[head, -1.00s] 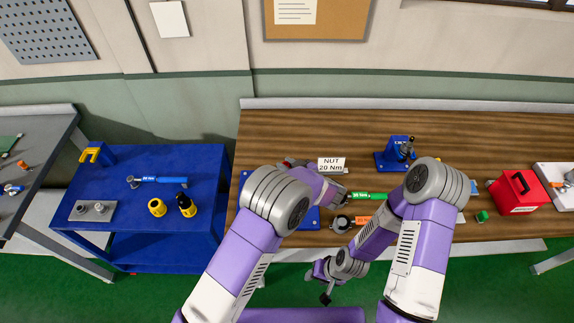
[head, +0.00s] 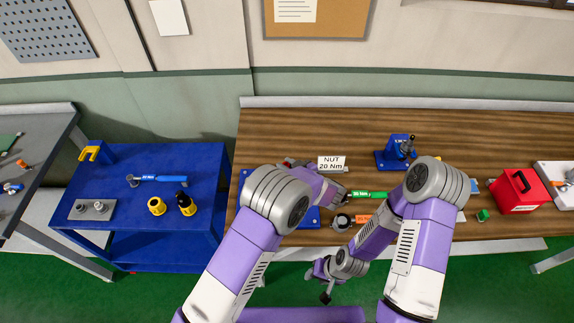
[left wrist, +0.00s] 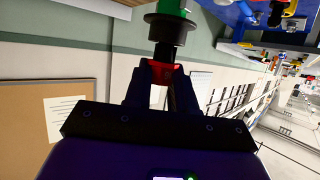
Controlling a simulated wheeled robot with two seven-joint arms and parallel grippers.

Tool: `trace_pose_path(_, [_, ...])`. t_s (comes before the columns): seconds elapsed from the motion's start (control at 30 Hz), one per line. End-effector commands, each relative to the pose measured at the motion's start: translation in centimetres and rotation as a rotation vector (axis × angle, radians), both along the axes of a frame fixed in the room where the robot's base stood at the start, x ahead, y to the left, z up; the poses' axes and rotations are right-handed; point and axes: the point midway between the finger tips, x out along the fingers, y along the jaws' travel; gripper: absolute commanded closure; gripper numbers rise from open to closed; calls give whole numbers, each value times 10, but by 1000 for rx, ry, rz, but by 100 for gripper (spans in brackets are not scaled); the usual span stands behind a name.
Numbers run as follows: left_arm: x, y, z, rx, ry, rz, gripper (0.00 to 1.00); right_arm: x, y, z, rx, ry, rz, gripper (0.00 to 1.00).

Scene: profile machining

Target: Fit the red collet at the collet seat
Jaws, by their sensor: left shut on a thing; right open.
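My left gripper (left wrist: 160,76) is shut on the red collet (left wrist: 162,71), seen in the left wrist view; only a small red part shows between its dark fingers. Just beyond the fingertips, in line with them, stands a black stepped round part with a wide flange (left wrist: 170,22) and a green piece (left wrist: 178,4) above it in the picture. I cannot tell whether this is the collet seat, or whether the collet touches it. My right gripper (head: 325,294) is open and empty, low in front of the table edge.
The wooden table (head: 290,125) bears a NUT 20 Nm sign (head: 331,163), green (head: 368,195) and orange (head: 363,218) handled tools, a blue stand (head: 396,152) and a red box (head: 518,190). A blue cart (head: 185,160) with tools stands left. The table's back strip is clear.

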Motion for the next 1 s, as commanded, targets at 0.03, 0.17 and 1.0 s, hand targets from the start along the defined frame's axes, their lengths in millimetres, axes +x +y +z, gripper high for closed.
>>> trace_pose_path(0.03, [0, 0, -2, 0, 0, 0, 100, 0, 0, -2, 0, 0, 0, 57])
trace_pose_path(0.17, [0, 0, -5, 0, 0, 0, 100, 0, 0, -4, 0, 0, 0, 57])
trace_pose_path(1.0, [0, 0, -17, 0, 2, 0, 46, 0, 0, -11, 0, 0, 0, 57])
